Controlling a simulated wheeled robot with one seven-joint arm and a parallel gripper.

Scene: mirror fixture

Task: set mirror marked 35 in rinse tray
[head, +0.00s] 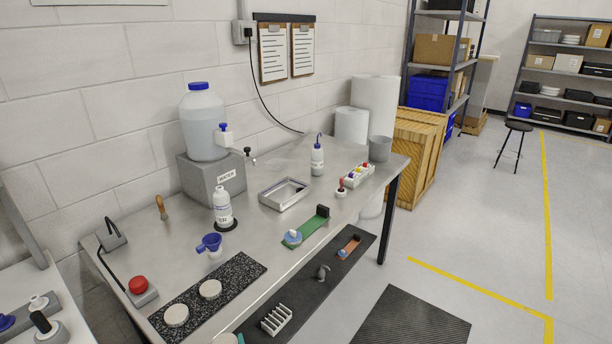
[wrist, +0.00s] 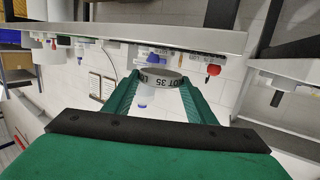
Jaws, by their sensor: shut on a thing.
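My gripper (wrist: 160,90) shows in the wrist view, with its two green fingers closed on a round mirror (wrist: 162,76). The mirror's dark edge faces the camera and carries lettering that ends in 35. Its faces and what lies just beyond it are largely hidden. A shallow metal rinse tray (head: 284,195) stands on the steel bench in the head view and looks empty.
A green strip fixture (head: 308,228) lies in front. Two pale discs (head: 210,289) rest on the speckled slab.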

